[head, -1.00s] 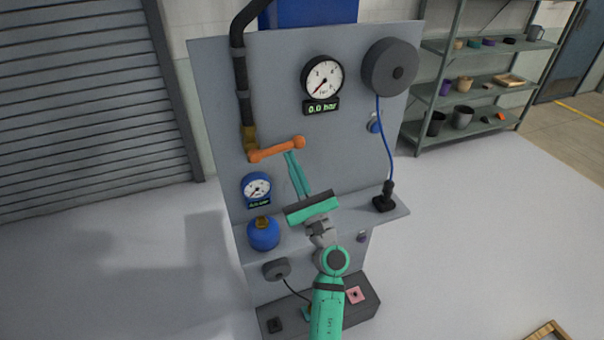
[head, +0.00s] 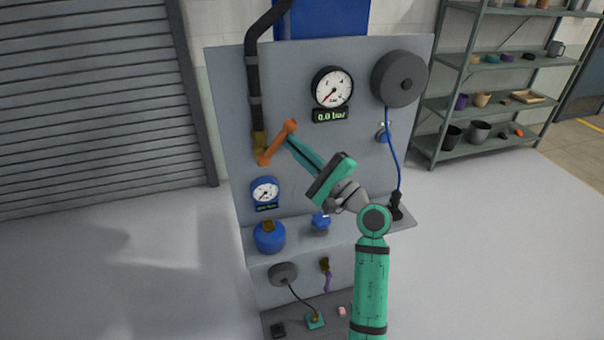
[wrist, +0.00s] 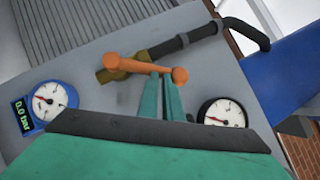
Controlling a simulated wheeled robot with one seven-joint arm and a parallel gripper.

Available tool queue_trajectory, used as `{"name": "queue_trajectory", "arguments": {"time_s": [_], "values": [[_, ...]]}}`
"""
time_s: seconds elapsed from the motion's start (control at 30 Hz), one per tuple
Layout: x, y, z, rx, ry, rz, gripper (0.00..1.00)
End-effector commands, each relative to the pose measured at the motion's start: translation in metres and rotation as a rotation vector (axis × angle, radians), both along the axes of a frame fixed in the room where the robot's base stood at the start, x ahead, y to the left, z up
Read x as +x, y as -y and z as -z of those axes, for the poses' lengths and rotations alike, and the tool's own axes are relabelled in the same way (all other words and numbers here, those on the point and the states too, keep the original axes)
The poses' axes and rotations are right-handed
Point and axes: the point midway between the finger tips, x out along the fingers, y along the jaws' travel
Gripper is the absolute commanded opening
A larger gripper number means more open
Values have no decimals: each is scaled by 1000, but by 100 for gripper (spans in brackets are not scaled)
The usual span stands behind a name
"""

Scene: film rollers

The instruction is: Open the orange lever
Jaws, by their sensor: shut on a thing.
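The orange lever (head: 275,144) is on the brass valve (head: 260,141) at the foot of the black pipe, on the upright grey panel. In the head view it slants up to the right from the valve, ending in a round knob. My gripper (head: 290,140) has its green fingers at the lever's knob end and is shut on it. In the wrist view the lever (wrist: 140,67) crosses above the fingertips (wrist: 162,78), with its knob by the right finger. The fingers hide part of the lever's underside.
A white pressure gauge (head: 332,88) reads 0.0 bar right of the lever. A grey reel (head: 399,78) with a blue hose is further right. A blue gauge (head: 265,191) and a blue canister (head: 269,237) are below. Shelves (head: 490,100) stand behind right.

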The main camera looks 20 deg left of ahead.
Motion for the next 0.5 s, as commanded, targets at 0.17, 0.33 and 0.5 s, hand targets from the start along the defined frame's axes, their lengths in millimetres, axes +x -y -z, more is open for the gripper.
{"name": "queue_trajectory", "arguments": {"time_s": [0.17,0.33,0.5], "values": [[-4,-15,-7,-144,97,-6,0],[-9,-21,-16,-264,188,-3,0],[-14,-25,-22,-366,265,1,0]]}}
